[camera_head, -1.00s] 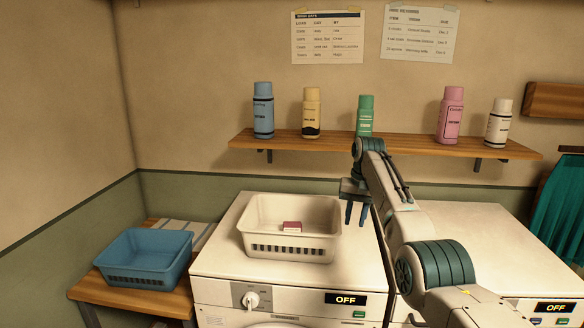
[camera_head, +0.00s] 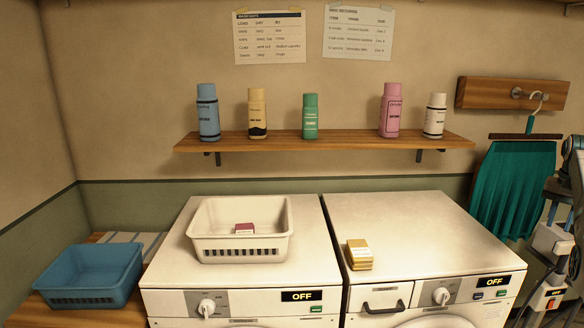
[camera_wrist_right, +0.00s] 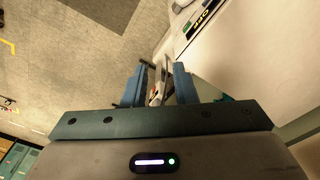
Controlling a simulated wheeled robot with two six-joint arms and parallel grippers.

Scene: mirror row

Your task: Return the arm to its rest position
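My right gripper (camera_wrist_right: 158,86) shows in the right wrist view with its two blue fingers apart. I see nothing held between them. In the head view parts of my right arm are at the far right edge, clear of the machine tops; the fingers cannot be made out there. My left gripper is in neither view.
Two white machines stand side by side. A cream basket (camera_head: 272,248) holding a pink box (camera_head: 244,228) is on the left one, a yellow block (camera_head: 359,255) on the right one. A blue basket (camera_head: 92,275), a bottle shelf (camera_head: 330,142) and a hanging teal cloth (camera_head: 512,190) are nearby.

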